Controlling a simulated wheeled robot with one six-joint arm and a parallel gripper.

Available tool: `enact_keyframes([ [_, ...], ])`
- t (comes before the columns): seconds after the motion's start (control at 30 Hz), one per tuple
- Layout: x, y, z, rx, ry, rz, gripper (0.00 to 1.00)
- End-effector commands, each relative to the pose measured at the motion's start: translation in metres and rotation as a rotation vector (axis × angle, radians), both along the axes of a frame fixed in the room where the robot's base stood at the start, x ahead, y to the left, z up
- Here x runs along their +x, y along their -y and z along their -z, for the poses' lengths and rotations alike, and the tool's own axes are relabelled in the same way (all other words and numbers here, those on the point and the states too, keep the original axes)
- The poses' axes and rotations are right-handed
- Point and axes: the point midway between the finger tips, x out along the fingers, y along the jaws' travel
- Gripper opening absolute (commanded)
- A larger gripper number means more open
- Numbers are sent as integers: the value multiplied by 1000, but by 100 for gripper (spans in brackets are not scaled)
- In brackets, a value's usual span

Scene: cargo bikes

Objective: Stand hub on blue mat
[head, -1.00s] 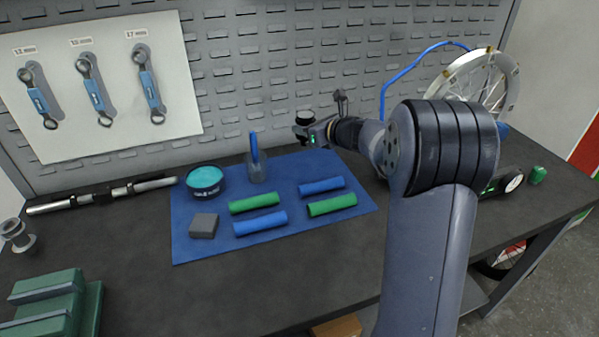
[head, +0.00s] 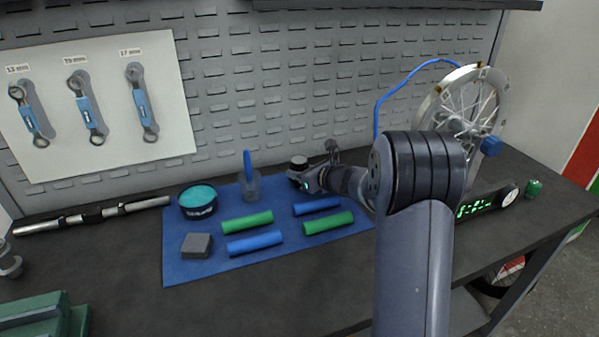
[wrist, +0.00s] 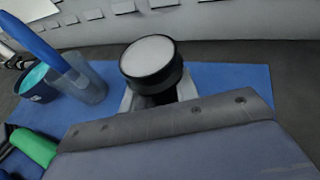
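A black flanged hub (head: 298,163) with a pale grey top face is at the end of my gripper (head: 300,179) in the head view. In the wrist view the hub (wrist: 152,62) is upright, with light grey fingers (wrist: 157,97) on both sides of its narrower lower part. My gripper is shut on it. They are over the back right part of the blue mat (head: 200,268), which also shows in the wrist view (wrist: 225,78). The hub's underside is hidden, so I cannot tell whether it touches the mat.
On the mat are green and blue grips (head: 247,222), a grey block (head: 196,245), a teal-filled tub (head: 198,202) and a clear cup with a blue tool (head: 250,184). A grey spool-like part (head: 9,264) is at far left. A spoked wheel (head: 465,112) stands at right.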

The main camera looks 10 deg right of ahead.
Motion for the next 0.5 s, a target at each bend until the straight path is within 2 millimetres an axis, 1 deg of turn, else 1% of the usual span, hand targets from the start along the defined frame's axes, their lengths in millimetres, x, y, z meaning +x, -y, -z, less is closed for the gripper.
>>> enact_keyframes([
  [0.03,0,0,0,0,0,0,32],
  [0.27,0,0,0,-1,-1,0,51],
  [0.5,0,0,-1,-1,-1,0,51],
])
